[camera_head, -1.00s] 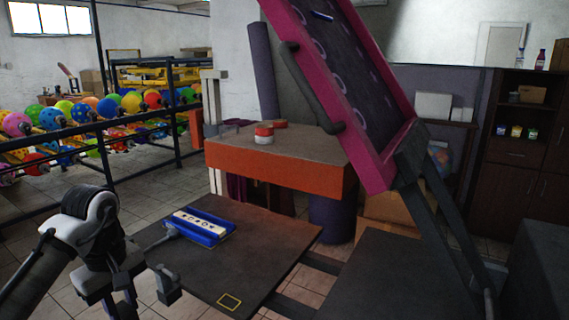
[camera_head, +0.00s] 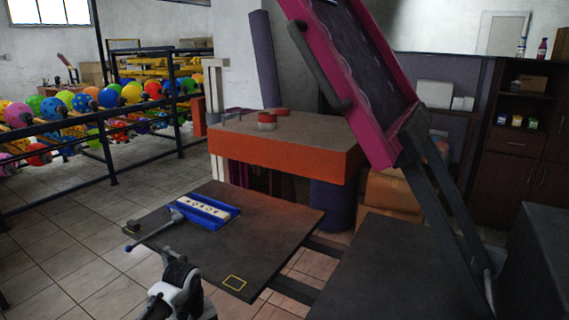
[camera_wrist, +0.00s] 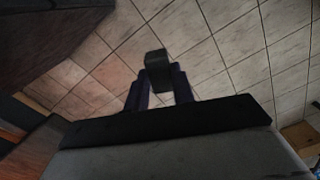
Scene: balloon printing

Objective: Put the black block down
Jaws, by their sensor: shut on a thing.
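In the wrist view my gripper (camera_wrist: 158,88) is shut on a small black block (camera_wrist: 157,62). The block sits between the two dark bluish fingertips, with tiled floor behind it. In the head view only part of my arm shows at the bottom, in front of the dark table's near edge; the fingers and the held block are out of sight there. The dark table (camera_head: 265,222) carries a yellow square outline (camera_head: 234,282) near its front corner, and the outlined area looks empty.
A blue tray with a white patterned strip (camera_head: 203,210) lies on the table, beside a grey-handled tool (camera_head: 165,223) with a blue tip. A small dark piece (camera_head: 132,226) sits at the left corner. A pink-framed screen (camera_head: 370,90) leans above. The table's middle is clear.

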